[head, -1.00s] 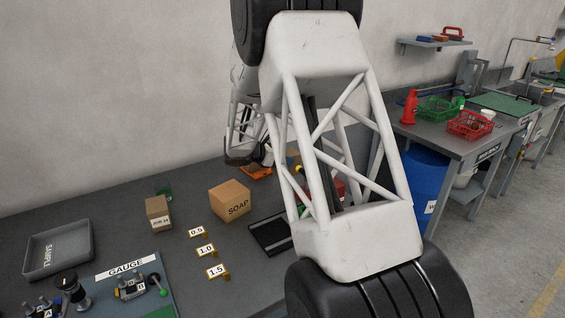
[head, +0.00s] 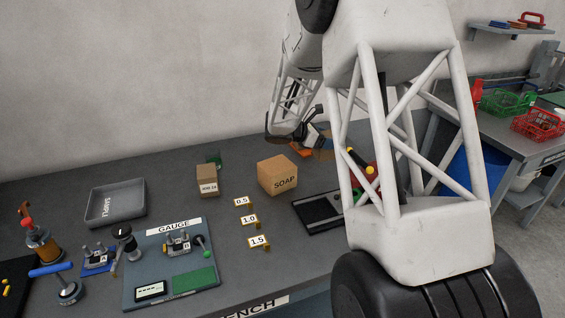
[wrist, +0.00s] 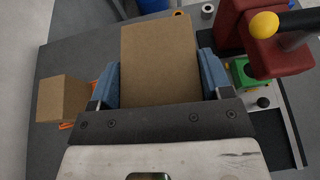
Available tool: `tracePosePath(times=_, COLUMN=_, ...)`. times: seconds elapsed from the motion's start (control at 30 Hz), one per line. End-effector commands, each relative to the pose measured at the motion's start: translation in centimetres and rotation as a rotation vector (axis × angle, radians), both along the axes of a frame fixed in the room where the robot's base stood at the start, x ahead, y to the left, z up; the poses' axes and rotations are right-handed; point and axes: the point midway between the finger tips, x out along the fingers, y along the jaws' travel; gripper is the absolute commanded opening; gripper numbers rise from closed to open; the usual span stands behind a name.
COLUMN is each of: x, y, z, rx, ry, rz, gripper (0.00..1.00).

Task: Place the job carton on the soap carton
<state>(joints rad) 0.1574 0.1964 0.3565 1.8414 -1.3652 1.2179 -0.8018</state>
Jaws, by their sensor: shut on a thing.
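The soap carton (head: 278,176), a brown box marked SOAP, stands on the bench in the head view. A smaller carton (head: 207,182) with a white label stands to its left; the label is too small to read surely. In the wrist view my gripper (wrist: 160,88) is shut on a brown carton (wrist: 160,55), between its blue fingers. No label shows on that carton, so I cannot tell which it is. In the head view my gripper (head: 317,138) is to the right of and beyond the soap carton, partly hidden by my arm.
Another brown carton (wrist: 62,98) shows left of my gripper in the wrist view. A red device with a yellow knob (wrist: 264,25) is close on the right. Number tags (head: 249,219), a grey sample tray (head: 115,204) and the gauge board (head: 170,285) occupy the bench.

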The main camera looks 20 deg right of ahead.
Motion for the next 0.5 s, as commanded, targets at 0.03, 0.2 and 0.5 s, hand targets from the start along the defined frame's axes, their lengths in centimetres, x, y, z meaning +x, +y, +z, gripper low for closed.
tracePosePath(times=0.03, x=-0.4, y=1.3, z=0.3, rx=0.000, ry=0.000, rz=0.006, gripper=0.43)
tracePosePath(times=0.2, x=-2.3, y=5.5, z=1.1, rx=0.001, ry=-0.002, rz=0.016, gripper=0.43)
tracePosePath(times=0.5, x=-6.6, y=12.8, z=2.4, rx=0.000, ry=-0.002, rz=0.035, gripper=0.43)
